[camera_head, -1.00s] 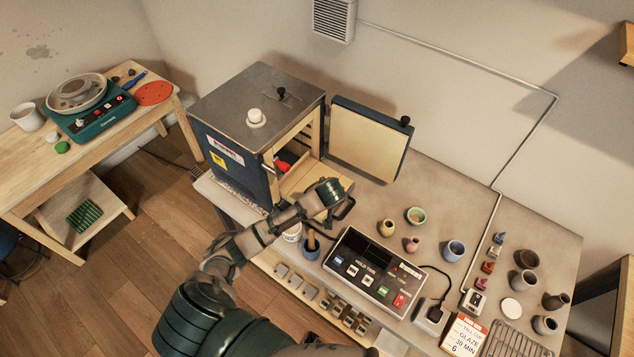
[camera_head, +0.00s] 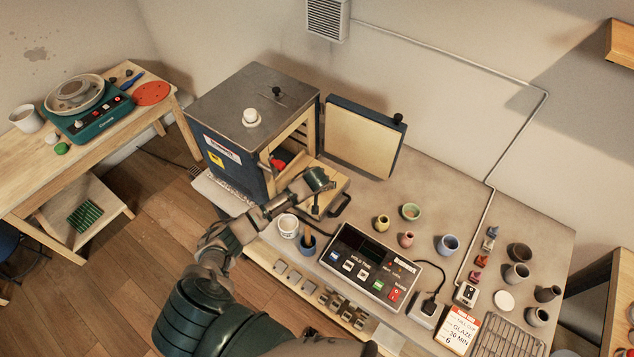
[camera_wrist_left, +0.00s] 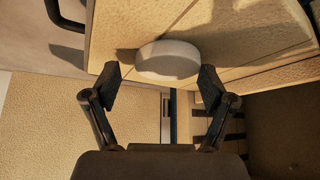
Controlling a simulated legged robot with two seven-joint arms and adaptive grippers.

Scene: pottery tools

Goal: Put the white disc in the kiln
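In the left wrist view, a white disc (camera_wrist_left: 168,60) lies flat on a pale brick-like slab (camera_wrist_left: 115,35) beside the kiln opening. My left gripper (camera_wrist_left: 158,84) is open and empty, its fingertips apart on either side just short of the disc. In the head view my left gripper (camera_head: 315,207) is over the slab in front of the kiln (camera_head: 245,105), and the disc beneath it is hidden. The kiln door (camera_head: 362,135) stands open to the right. Another flat white disc (camera_head: 504,301) lies on the table at the right. My right gripper is not in view.
A red item (camera_head: 279,162) shows inside the kiln. A black handle (camera_head: 340,205) sticks out at the slab's front. A white cup (camera_head: 288,225), a tool pot (camera_head: 307,244) and the control box (camera_head: 366,263) stand nearby. Small pots crowd the right side.

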